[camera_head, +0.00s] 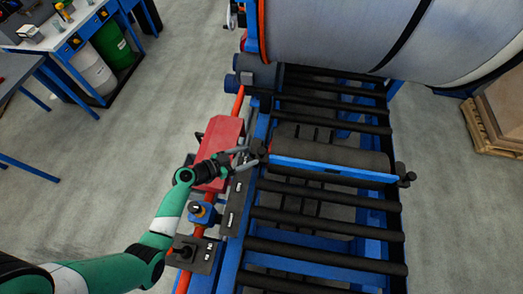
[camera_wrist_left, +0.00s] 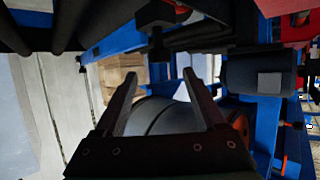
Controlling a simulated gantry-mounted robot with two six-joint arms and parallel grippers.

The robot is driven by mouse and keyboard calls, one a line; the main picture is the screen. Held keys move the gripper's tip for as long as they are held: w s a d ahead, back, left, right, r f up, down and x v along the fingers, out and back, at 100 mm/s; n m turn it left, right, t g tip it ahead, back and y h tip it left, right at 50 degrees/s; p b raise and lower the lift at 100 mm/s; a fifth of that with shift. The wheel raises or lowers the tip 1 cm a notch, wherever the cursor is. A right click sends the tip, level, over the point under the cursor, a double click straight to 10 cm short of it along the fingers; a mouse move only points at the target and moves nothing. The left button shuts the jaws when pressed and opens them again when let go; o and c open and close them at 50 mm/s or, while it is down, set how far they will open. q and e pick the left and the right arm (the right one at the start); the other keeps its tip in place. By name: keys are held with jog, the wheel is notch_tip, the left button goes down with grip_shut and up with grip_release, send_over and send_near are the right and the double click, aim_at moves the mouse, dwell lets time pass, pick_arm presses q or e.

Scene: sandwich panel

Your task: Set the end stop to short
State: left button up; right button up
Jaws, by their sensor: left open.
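The end stop appears to be the blue crossbar (camera_head: 330,170) lying across the roller conveyor, with a dark block and knob (camera_head: 258,149) at its left end and another dark knob (camera_head: 407,178) at its right end. My left gripper (camera_head: 246,157) is open, just left of the left-end knob. In the left wrist view, my open left gripper (camera_wrist_left: 157,78) has nothing between its fingers; a dark knob-like part (camera_wrist_left: 157,18) and a blue bar (camera_wrist_left: 118,36) lie beyond the tips. I cannot tell whether a finger touches the knob. My right gripper is not in view.
A dark strip with light labels (camera_head: 238,195) runs along the conveyor's left rail. A red box (camera_head: 222,140), a blue-and-yellow switch (camera_head: 203,211) and a grey control box (camera_head: 193,254) sit beside it. A large grey roll (camera_head: 350,35) is at the back.

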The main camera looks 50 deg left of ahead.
aim_at(262, 150)
pick_arm(q)
jog(key=b+x, duration=0.1)
jog(key=x, duration=0.6)
jog(key=shift+w, duration=0.15)
grip_shut()
dwell(1.1)
